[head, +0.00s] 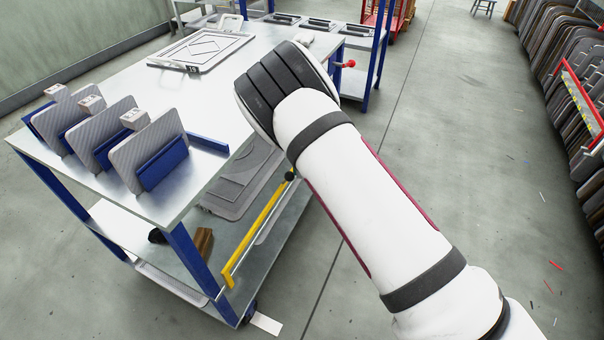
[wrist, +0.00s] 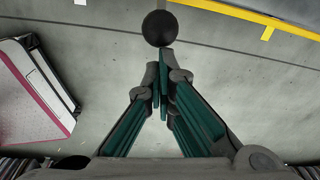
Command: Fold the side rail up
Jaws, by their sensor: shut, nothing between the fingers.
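The side rail (head: 257,233) is a yellow bar on the right side of the blue-legged trolley. It sits low, beside the lower shelf and below the top. A black ball knob (head: 290,177) shows at its far end, next to my arm. In the wrist view the rail (wrist: 256,15) crosses the upper right and the black knob (wrist: 160,28) is at top centre. My gripper (wrist: 162,66) is shut and empty, its tips just below the knob in the picture. I cannot tell whether they touch it. My arm hides the gripper in the head view.
The trolley's white top (head: 205,95) carries upright grey panels in blue holders (head: 163,165) and a flat framed board (head: 200,50). Grey plates (head: 243,180) lie on the lower shelf. A rack of panels (head: 575,90) stands at far right. The floor between is mostly clear.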

